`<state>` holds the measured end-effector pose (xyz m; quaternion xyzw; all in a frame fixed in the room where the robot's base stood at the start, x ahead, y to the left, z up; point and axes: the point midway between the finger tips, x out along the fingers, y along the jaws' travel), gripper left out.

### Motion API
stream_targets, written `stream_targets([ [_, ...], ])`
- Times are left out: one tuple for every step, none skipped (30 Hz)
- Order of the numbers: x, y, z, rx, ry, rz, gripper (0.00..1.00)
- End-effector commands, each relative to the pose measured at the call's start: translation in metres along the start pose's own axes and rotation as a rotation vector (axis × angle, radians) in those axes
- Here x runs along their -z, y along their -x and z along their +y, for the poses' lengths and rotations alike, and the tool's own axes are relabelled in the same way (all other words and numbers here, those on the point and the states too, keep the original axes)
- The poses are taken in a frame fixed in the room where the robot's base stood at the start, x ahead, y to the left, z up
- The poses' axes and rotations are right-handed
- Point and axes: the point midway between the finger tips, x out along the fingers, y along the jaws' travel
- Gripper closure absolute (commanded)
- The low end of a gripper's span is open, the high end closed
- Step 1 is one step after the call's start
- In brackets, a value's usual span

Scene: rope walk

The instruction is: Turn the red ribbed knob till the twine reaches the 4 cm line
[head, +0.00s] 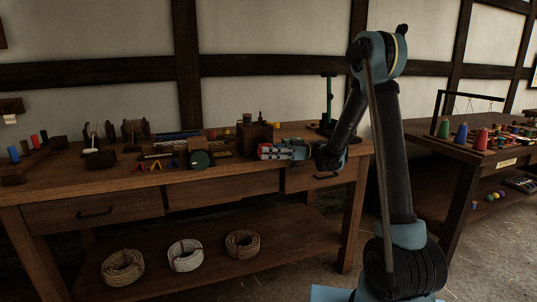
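My gripper (264,151) is low over the right half of the long wooden workbench (75,172), pointing left. A wooden block device (256,133) with small knobs on top stands just behind the gripper. I cannot make out the twine or the 4 cm line at this size.
Spools (135,130) and colored pegs are farther left. A green stand (327,100) rises behind my arm. Rope coils (185,255) lie on the lower shelf. A second table (450,150) with colored cones is at right.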

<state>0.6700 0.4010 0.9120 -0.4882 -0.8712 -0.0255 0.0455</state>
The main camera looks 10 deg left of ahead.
Motion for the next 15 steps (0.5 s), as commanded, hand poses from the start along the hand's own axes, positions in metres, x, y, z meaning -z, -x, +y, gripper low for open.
stream_targets([
  [0.0008,0.0017,0.0038,-0.007,0.000,0.001,0.72],
  [0.0007,0.0016,0.0035,-0.007,0.000,0.001,0.72],
  [0.0007,0.0014,0.0031,-0.006,0.000,0.001,0.72],
  [0.0006,0.0012,0.0027,-0.005,0.000,0.001,0.72],
  [0.0006,0.0010,0.0023,-0.005,0.000,0.001,0.72],
  [0.0005,0.0008,0.0020,-0.004,0.000,0.000,0.72],
  [0.0005,0.0006,0.0017,-0.003,0.000,0.000,0.72],
  [0.0004,0.0005,0.0015,-0.003,0.000,0.000,0.72],
  [0.0004,0.0004,0.0012,-0.002,0.000,0.000,0.72],
  [0.0004,0.0003,0.0010,-0.002,0.000,0.000,0.72],
  [0.0003,0.0002,0.0008,-0.002,0.000,0.000,0.72],
  [0.0003,0.0005,0.0007,-0.001,0.000,0.000,0.72],
  [0.0003,0.0013,0.0007,-0.002,0.000,0.000,0.72],
  [0.0002,0.0027,0.0008,-0.002,0.000,0.000,0.72],
  [0.0002,0.0053,0.0010,-0.002,0.000,0.000,0.72],
])
